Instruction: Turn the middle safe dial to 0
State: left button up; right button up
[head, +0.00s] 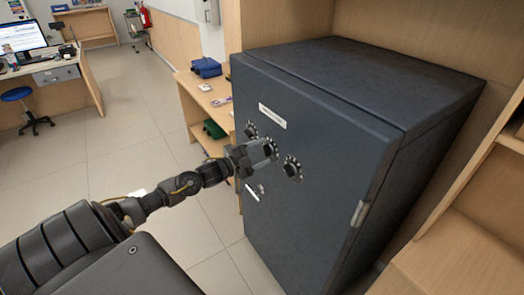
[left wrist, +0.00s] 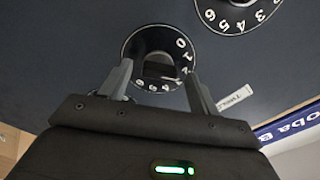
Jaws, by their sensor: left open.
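The dark blue-grey safe (head: 300,225) has three round dials in a slanting row on its door. The left dial (head: 251,130) and right dial (head: 293,168) are clear. My left gripper (head: 261,152) is at the middle dial (head: 271,149) and partly covers it. In the left wrist view, my open left gripper (left wrist: 158,70) has its fingers on either side of the black knob of a dial (left wrist: 150,42) with white numbers. The 0 shows at its upper right, with 1 and 2 below. Whether the fingers touch the knob, I cannot tell. My right gripper is not seen.
A second dial (left wrist: 238,12) shows at the wrist view's upper right. A silver handle (head: 254,190) is below the dials, and a white label (head: 272,116) above. Wooden shelving (head: 470,235) stands close on the right. The tiled floor at left is open.

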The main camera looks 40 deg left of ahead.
pick_arm(q)
jog(key=shift+w+d, duration=0.2)
jog(key=shift+w, duration=0.3)
jog(key=shift+c, duration=0.9)
jog(key=c, duration=0.8)
